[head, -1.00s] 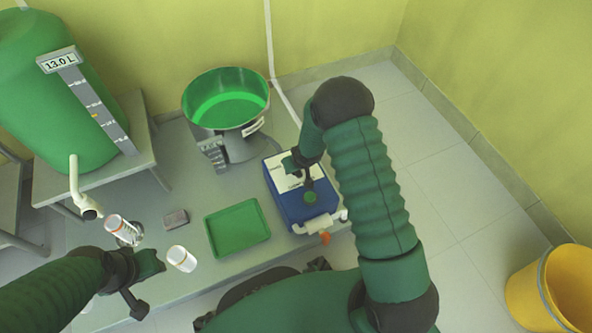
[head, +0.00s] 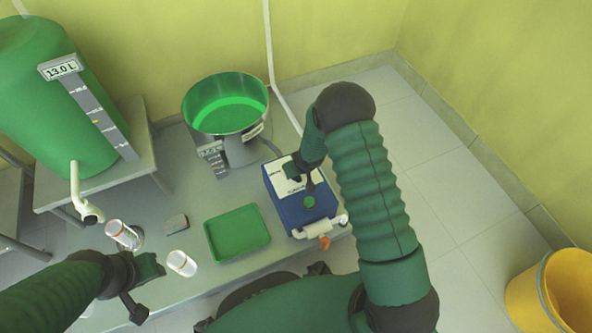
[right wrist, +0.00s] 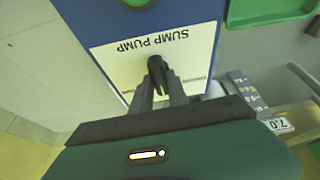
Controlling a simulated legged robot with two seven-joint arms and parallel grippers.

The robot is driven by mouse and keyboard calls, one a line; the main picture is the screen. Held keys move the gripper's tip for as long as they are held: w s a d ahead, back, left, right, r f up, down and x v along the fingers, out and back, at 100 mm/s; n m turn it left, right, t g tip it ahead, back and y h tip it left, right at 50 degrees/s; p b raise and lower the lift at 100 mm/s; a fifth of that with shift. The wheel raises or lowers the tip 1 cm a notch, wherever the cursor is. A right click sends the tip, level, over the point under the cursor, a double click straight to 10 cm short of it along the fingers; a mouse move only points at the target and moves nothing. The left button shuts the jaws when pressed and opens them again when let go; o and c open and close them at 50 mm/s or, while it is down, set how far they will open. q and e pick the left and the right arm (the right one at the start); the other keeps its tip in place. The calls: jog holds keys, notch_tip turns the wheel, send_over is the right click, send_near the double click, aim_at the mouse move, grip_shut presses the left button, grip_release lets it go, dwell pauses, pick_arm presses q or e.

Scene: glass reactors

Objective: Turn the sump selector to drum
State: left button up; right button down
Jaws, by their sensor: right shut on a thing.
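The sump pump (head: 287,220) is a blue box with a white label plate on top, at the middle right of the head view. In the right wrist view its plate (right wrist: 118,68) reads "SUMP PUMP" upside down. My right gripper (right wrist: 160,88) is over this plate, shut on the small black selector knob (right wrist: 157,66). The fingers and arm cover part of the plate, so the selector's setting cannot be read. My right gripper also shows in the head view (head: 298,170). My left gripper (head: 144,287) is open and empty at the lower left, near a white-capped jar.
A green tray (head: 237,233), a white-capped jar (head: 181,263), another jar (head: 123,234) and a small grey block (head: 176,222) are on the bench. A steel vessel with green liquid (head: 226,105) stands behind. A green tank reading 13.0 L (head: 40,100) is left; a yellow bucket (head: 560,290) is right.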

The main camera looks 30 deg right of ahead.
jog(key=n+p, duration=0.2)
jog(key=p, duration=0.2)
jog(key=n+y+p, duration=0.1)
jog(key=p, duration=0.3)
jog(key=shift+d+r+n, duration=0.2)
jog(key=shift+r+n, duration=0.2)
jog(key=shift+f+n+y+p, duration=0.1)
jog(key=shift+n+y+p, duration=0.25)
jog(key=shift+n+y, duration=0.05)
jog(key=shift+d+f+n+y, duration=0.1)
jog(key=shift+f+n+y, duration=0.2)
jog(key=shift+n, duration=0.5)
jog(key=shift+w+n+g+y, duration=0.1)
jog(key=shift+n+g+y, duration=0.3)
jog(key=shift+n, duration=0.7)
jog(key=c, duration=1.3)
grip_release()
jog(key=shift+r, duration=0.1)
